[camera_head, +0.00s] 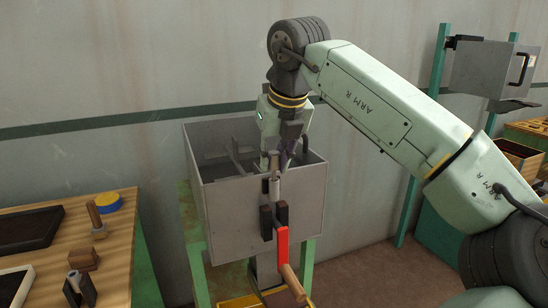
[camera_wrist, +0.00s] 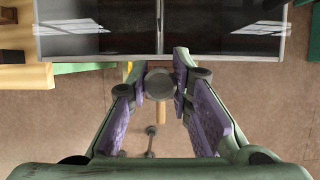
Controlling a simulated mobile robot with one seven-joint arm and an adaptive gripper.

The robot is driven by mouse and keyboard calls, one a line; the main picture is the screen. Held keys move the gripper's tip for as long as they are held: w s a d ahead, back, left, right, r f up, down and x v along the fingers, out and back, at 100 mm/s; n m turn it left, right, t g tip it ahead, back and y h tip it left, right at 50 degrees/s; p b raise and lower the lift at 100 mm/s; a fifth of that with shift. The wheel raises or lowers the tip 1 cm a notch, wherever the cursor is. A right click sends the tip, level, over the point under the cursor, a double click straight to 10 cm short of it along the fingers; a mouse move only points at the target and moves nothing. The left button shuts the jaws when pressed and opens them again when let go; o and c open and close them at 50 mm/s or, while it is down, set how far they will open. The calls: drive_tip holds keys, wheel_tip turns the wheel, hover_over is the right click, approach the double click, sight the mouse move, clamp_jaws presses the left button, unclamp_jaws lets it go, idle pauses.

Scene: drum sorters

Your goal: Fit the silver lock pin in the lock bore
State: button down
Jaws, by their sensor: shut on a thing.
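My gripper (camera_head: 276,168) points down at the front wall of the grey drum box (camera_head: 262,208). It is shut on the silver lock pin (camera_head: 275,188), which hangs upright below the fingers. In the wrist view the pin's round grey end (camera_wrist: 159,84) sits between the purple finger pads. Just below the pin are dark bracket blocks (camera_head: 266,222) on the box front, with a red lever (camera_head: 282,247) and its wooden handle (camera_head: 293,283). The lock bore itself is not clearly visible. I cannot tell whether the pin's lower end touches the brackets.
The grey box is open at the top, with thin dividers inside. A grey cabinet (camera_head: 490,70) on green posts stands at right. A pale wall is behind.

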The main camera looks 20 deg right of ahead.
drive_tip(key=shift+f+b, duration=0.55)
drive_tip(key=shift+f, duration=0.25)
drive_tip(key=c, duration=1.4)
unclamp_jaws()
drive_tip(key=shift+o, duration=0.2)
drive_tip(key=shift+s+r, duration=0.2)
drive_tip(key=shift+r, duration=0.25)
drive_tip(key=s, duration=1.2)
drive_tip(key=shift+d, duration=0.2)
